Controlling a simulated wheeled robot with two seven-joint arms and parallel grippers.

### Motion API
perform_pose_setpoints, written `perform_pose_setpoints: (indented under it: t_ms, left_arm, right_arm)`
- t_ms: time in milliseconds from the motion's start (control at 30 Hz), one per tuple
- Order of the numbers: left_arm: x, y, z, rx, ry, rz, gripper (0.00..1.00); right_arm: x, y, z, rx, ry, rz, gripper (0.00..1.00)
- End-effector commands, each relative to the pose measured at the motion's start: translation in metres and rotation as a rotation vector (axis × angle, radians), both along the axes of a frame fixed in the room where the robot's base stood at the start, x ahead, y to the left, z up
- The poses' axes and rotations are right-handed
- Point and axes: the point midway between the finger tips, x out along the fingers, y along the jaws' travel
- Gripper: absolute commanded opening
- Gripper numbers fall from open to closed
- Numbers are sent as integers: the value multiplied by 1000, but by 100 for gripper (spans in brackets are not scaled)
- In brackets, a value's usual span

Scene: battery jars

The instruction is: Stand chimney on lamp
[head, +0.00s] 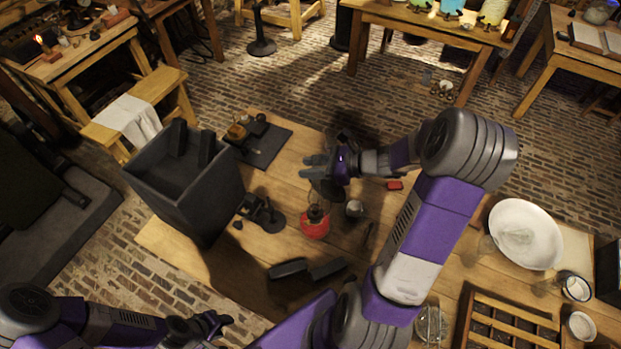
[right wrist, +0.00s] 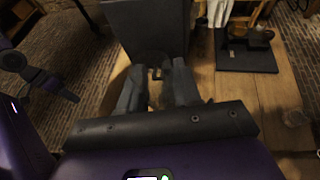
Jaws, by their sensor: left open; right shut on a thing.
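The lamp has a red base (head: 314,227) and a dark burner; it stands upright on the wooden table. My right gripper (head: 308,169) is above and behind it, fingers toward the left of the picture, shut on the clear glass chimney, which is barely visible in the head view. In the right wrist view the fingers (right wrist: 158,88) have a gap between them, and the glass there is hard to make out. I cannot tell whether the chimney touches the lamp. My left gripper (head: 215,322) is open and empty, low at the left near the table's front edge.
A tall dark bin (head: 205,205) stands left of the lamp, with a black stand (head: 265,215) between them. Dark blocks (head: 289,268) lie in front. A small jar (head: 354,209) and a red box (head: 395,185) are to the right.

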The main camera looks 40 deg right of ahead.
Motion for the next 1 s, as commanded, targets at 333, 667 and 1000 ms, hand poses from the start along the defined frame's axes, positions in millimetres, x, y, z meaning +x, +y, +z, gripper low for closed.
perform_pose_setpoints:
  t_ms: [333,667,1000]
  left_arm:
    - [0,0,-4,0,-1,0,43]
    - [1,0,-7,0,-1,0,43]
    - [1,0,-7,0,-1,0,43]
  right_arm:
    - [0,0,-39,1,1,1,3]
    - [0,0,-42,-1,-1,0,3]
    - [0,0,-43,-1,-1,0,58]
